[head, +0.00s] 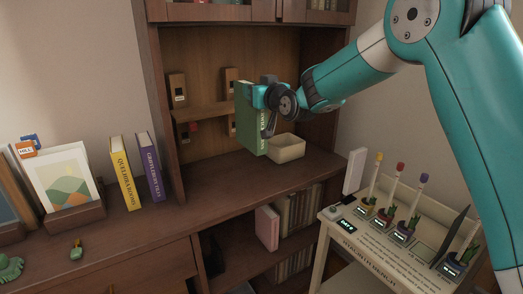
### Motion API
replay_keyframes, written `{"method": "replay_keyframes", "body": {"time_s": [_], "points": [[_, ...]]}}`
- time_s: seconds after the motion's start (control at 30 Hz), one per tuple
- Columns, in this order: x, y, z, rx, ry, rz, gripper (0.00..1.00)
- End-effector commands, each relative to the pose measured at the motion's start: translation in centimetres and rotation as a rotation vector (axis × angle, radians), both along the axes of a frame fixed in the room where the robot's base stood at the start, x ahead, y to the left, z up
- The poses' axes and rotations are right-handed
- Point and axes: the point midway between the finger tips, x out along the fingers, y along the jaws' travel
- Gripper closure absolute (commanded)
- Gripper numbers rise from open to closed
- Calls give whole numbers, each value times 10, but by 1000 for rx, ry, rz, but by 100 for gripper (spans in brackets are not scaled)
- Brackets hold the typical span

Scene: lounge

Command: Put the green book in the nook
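The green book (248,125) is upright in front of the nook (212,168), an open wooden recess in the cabinet. My gripper (260,97) reaches in from the right and is shut on the upper part of the green book. My gripper's parts hide some of the book's upper right side. The book's lower end is close to the nook's floor, beside a cream box. I cannot tell whether it touches the floor.
The cream open box (287,149) stands right of the book. A shelf with small wooden boxes (178,90) crosses the nook. A yellow book (125,172) and a purple book (150,167) stand left on the cabinet top.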

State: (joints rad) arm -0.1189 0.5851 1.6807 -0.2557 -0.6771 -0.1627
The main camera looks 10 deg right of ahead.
Motion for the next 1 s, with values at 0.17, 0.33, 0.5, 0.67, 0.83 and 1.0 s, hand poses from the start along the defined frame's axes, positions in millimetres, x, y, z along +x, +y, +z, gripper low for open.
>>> {"method": "replay_keyframes", "body": {"time_s": [0.17, 0.33, 0.5, 0.67, 0.83, 1.0], "points": [[0, -1, -51, 0, 2, -2, 100], [0, -2, -87, 0, -1, -4, 100], [0, -2, -103, 1, -5, -4, 100], [0, -2, -124, 2, -2, -4, 100], [0, -2, -144, 1, -4, -4, 100], [0, -2, -147, 1, -6, -4, 100]]}}
